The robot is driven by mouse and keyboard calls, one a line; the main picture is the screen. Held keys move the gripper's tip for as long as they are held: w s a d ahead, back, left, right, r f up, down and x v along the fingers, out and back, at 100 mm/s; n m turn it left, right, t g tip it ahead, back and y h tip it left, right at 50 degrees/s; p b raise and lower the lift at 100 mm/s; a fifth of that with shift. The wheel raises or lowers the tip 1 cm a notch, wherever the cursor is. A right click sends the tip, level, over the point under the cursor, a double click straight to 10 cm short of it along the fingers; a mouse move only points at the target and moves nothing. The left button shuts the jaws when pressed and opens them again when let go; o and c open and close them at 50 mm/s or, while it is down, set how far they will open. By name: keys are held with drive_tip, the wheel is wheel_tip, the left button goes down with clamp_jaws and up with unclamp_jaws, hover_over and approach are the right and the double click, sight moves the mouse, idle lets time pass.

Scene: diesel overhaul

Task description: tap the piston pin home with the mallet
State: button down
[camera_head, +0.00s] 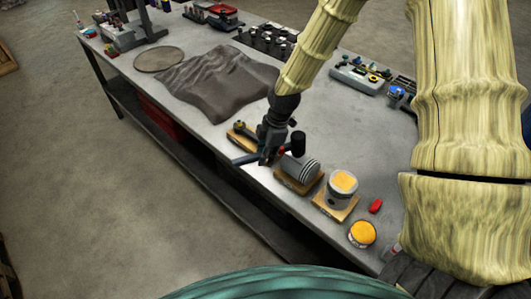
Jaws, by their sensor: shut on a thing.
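My gripper (271,154) is over the front edge of the workbench, shut on the mallet's handle (244,160). The handle sticks out to the left of the fingers, and the black mallet head (298,143) is to their right, with a bit of red between. The head shows just above and behind a grey ringed piston (302,170) lying on its side on a wooden block. I cannot tell whether the head touches it. The piston pin cannot be made out; the gripper and mallet cover part of that area.
An orange-topped tin (362,234) and a small red object (376,206) are nearby. A connecting rod on a board (242,132) lies behind the gripper. A dark cloth (215,85) covers the bench farther back.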

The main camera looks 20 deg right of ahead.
drive_tip(key=shift+r, duration=0.15)
drive_tip(key=p+v, duration=0.1)
drive_tip(key=v, duration=0.1)
drive_tip(key=a+p+v, duration=0.1)
drive_tip(key=p+v, duration=0.1)
drive_tip(key=v, duration=0.1)
drive_tip(key=shift+w+r+p, duration=0.1)
drive_tip(key=shift+p, duration=0.2)
drive_tip(key=shift+a+v, duration=0.2)
drive_tip(key=shift+v, duration=0.7)
